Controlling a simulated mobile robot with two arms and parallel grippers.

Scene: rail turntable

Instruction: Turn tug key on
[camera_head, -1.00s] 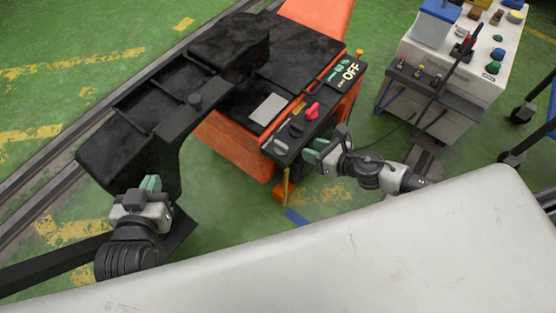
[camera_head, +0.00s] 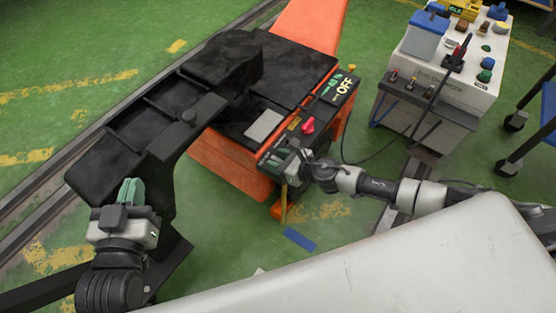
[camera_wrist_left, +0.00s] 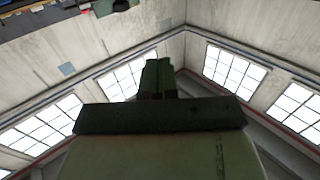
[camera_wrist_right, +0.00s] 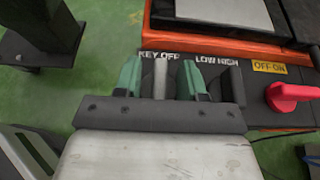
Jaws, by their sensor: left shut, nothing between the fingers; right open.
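The orange and black tug (camera_head: 228,162) stands in the middle of the head view, with a control panel along its right side. In the right wrist view a grey upright key (camera_wrist_right: 160,80) stands under a "KEY OFF" label. My right gripper (camera_wrist_right: 160,75) is open, with one green finger on each side of the key; I cannot tell whether they touch it. In the head view my right gripper (camera_head: 285,160) covers the near end of the panel. My left gripper (camera_head: 131,190) is shut and empty, left of the tug.
A red knob (camera_wrist_right: 288,96) beside an "OFF-ON" label (camera_wrist_right: 270,68) sits right of the key. A dark knob (camera_wrist_right: 236,84) stands between them, close to my right finger. A white console (camera_head: 445,85) with buttons stands at the right. A rail runs behind the tug.

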